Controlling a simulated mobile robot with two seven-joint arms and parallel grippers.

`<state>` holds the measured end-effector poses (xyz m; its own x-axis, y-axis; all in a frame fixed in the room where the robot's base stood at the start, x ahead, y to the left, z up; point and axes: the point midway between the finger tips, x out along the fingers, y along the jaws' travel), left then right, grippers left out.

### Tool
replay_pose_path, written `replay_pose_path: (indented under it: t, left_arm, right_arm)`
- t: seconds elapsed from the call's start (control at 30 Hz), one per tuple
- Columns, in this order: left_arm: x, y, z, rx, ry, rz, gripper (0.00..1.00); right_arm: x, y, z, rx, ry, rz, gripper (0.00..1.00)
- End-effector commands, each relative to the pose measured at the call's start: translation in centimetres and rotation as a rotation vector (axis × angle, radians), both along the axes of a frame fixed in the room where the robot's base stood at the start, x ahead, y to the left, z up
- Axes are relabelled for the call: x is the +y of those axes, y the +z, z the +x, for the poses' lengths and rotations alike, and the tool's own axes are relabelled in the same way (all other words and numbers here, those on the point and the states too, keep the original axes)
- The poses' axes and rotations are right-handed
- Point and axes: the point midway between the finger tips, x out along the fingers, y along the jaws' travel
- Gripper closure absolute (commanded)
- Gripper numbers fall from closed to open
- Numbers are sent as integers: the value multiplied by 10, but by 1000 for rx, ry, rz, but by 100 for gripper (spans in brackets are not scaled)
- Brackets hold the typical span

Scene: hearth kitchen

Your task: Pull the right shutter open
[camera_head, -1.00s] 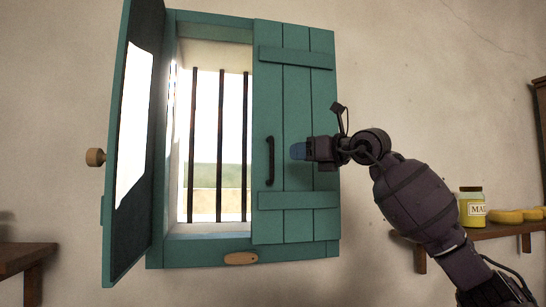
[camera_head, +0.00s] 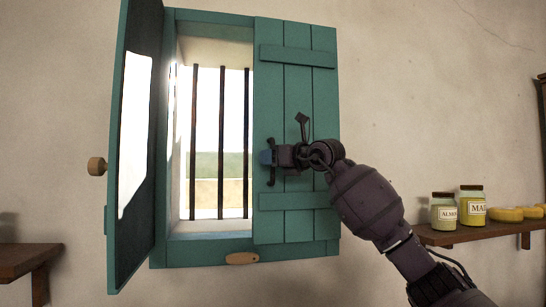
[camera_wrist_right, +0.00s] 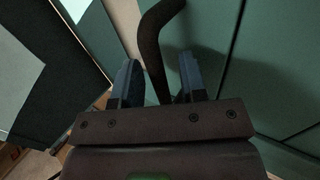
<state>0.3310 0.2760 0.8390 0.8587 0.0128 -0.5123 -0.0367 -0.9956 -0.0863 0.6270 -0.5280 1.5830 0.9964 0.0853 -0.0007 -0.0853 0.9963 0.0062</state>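The right shutter (camera_head: 297,100) is a teal plank panel that covers the right half of the window and looks closed. Its dark curved handle (camera_head: 271,178) is partly hidden behind my right gripper (camera_head: 267,157) in the head view. In the right wrist view, the handle (camera_wrist_right: 152,45) runs between the two blue fingers of my right gripper (camera_wrist_right: 158,82). The fingers are apart, with a gap visible on both sides of the handle. My left gripper is not in view.
The left shutter (camera_head: 140,70) stands swung open, with a round wooden knob (camera_head: 97,166). Dark bars (camera_head: 221,140) cross the window opening. A wooden toggle (camera_head: 241,258) sits on the lower frame. A shelf (camera_head: 470,235) with jars (camera_head: 444,212) is at right; another shelf (camera_head: 25,258) is at lower left.

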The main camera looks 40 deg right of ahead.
Motion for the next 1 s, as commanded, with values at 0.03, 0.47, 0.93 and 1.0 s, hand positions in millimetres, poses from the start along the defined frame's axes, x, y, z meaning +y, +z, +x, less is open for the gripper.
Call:
replay_pose_path:
  t: [0.03,0.47,0.93,1.0]
  left_arm:
    - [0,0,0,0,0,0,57]
    - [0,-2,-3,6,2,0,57]
    - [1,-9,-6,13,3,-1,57]
    - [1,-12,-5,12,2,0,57]
  right_arm:
    - [0,0,0,0,0,0,61]
    - [0,0,0,0,0,0,100]
    - [1,-1,-10,0,39,0,100]
    - [3,-2,-15,1,64,-1,100]
